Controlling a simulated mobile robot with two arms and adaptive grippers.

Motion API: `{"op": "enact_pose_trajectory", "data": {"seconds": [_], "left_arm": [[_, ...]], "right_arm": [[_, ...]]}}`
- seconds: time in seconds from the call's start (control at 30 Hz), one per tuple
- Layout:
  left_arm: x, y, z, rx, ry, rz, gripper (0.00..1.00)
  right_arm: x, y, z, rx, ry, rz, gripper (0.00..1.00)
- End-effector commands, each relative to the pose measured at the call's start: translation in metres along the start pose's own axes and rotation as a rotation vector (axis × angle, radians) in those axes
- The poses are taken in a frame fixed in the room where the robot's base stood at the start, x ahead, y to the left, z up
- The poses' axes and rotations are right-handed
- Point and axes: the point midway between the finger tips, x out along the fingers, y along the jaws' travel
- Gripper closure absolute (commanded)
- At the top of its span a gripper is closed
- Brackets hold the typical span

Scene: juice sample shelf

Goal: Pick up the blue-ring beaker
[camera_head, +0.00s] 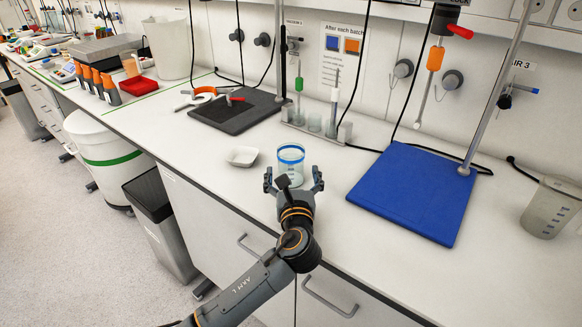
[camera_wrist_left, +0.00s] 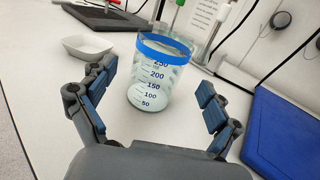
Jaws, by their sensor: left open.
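The blue-ring beaker (camera_head: 290,162) stands upright on the white bench near its front edge. It is clear, with a blue band at the rim, and it also shows in the left wrist view (camera_wrist_left: 157,82) with volume marks and pale contents low down. My left gripper (camera_head: 293,180) is open, with one finger on each side of the beaker's near side. In the left wrist view the fingers (camera_wrist_left: 152,102) are spread, with visible gaps between them and the glass. My right gripper is in neither view.
A small white dish (camera_head: 242,156) sits left of the beaker. A blue mat (camera_head: 415,195) lies to the right and a dark mat (camera_head: 237,112) behind left. A clear jug (camera_head: 550,207) stands at the far right. A stand with small glassware (camera_head: 315,122) is behind.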

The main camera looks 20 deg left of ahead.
Motion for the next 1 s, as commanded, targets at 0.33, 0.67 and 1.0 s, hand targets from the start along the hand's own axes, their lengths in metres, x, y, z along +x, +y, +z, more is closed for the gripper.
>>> {"op": "enact_pose_trajectory", "data": {"seconds": [0.33,0.67,1.0], "left_arm": [[0.045,0.001,-0.001,0.0,0.0,0.001,0.1],[0.046,0.001,-0.001,0.0,0.0,0.0,0.29],[0.046,0.001,0.0,0.0,-0.002,0.0,0.83]], "right_arm": [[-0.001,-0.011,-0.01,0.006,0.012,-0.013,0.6],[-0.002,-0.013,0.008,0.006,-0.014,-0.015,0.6],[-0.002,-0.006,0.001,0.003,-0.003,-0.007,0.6]]}}
